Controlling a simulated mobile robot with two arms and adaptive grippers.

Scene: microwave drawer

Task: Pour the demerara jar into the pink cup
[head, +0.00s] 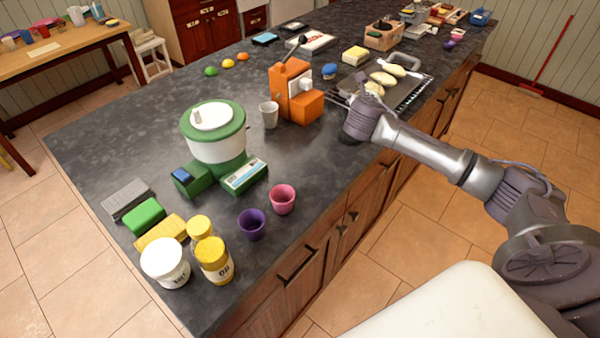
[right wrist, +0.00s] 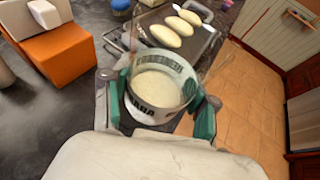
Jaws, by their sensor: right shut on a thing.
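My right gripper (head: 352,132) is at the counter's right edge, by the tray of pale loaves. In the right wrist view its green-padded fingers (right wrist: 160,110) are shut around a clear jar (right wrist: 158,88) with dark lettering, only partly readable, ending in "ARA". Pale contents show through the jar's open top. In the head view my gripper hides the jar. The pink cup (head: 283,199) stands upright near the counter's front edge, next to a purple cup (head: 251,224), well to the lower left of my right gripper. My left gripper is not in view.
An orange machine (head: 293,93) with a grey cup (head: 269,115) stands left of my right gripper. A green-and-white appliance (head: 216,140) is behind the pink cup. Yellow and white jars (head: 166,262) stand at the front left. Bare counter lies between the orange machine and pink cup.

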